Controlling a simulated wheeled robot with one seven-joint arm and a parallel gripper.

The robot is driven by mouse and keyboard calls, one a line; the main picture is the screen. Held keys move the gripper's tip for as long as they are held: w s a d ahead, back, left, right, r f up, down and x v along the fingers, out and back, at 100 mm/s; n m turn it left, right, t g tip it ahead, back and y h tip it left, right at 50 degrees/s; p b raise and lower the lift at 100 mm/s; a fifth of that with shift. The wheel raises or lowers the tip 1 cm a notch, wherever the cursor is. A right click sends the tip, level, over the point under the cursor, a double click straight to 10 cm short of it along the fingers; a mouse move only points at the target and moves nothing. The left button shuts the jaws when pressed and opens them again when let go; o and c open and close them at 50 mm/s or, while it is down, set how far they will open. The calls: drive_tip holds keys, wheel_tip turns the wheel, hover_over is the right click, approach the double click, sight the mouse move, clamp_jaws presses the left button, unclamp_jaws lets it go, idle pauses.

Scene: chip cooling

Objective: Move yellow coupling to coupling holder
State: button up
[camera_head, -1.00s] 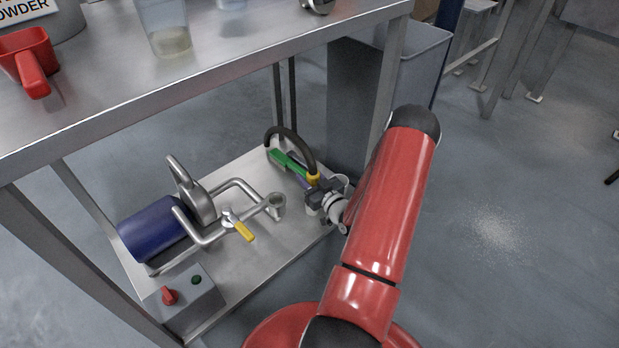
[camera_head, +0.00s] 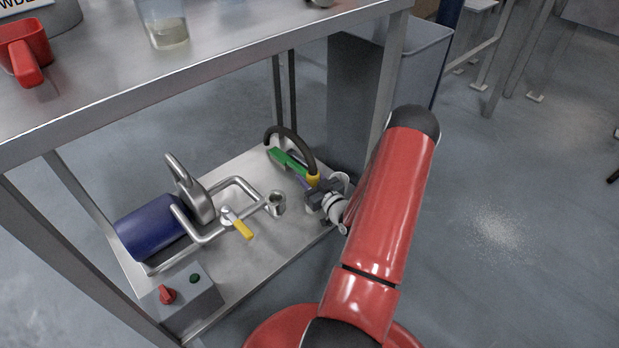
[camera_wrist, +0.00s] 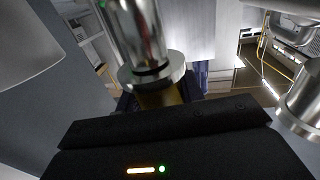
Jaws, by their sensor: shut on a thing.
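The yellow coupling (camera_head: 313,180) is at the end of a black hose (camera_head: 291,133) that arches up over the right part of the lower shelf. My gripper (camera_head: 319,193) is shut on the coupling at the shelf's right side; my red arm comes in from the right. In the wrist view, the yellow coupling (camera_wrist: 160,97) shows dimly between my fingers, below a shiny metal cylinder with a flange (camera_wrist: 150,72). An open metal pipe end (camera_head: 275,204) stands left of my gripper, apart from it. I cannot tell which part is the coupling holder.
The steel tabletop (camera_head: 215,65) overhangs behind. A grey bin (camera_head: 400,75) stands behind my arm.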

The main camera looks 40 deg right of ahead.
drive_tip(key=shift+f+b, duration=0.75)
drive_tip(key=shift+f, duration=0.15)
drive_tip(key=shift+f, duration=0.8)
drive_tip(key=shift+r, duration=0.15)
drive_tip(key=shift+r+p, duration=1)
drive_tip(key=shift+r, duration=0.85)
drive_tip(key=shift+b, duration=0.8)
idle(0.4)
drive_tip(key=shift+f+b, duration=0.3)
drive_tip(key=shift+f, duration=1.7)
drive_tip(key=o, duration=1.2)
drive_tip(key=shift+s, duration=0.1)
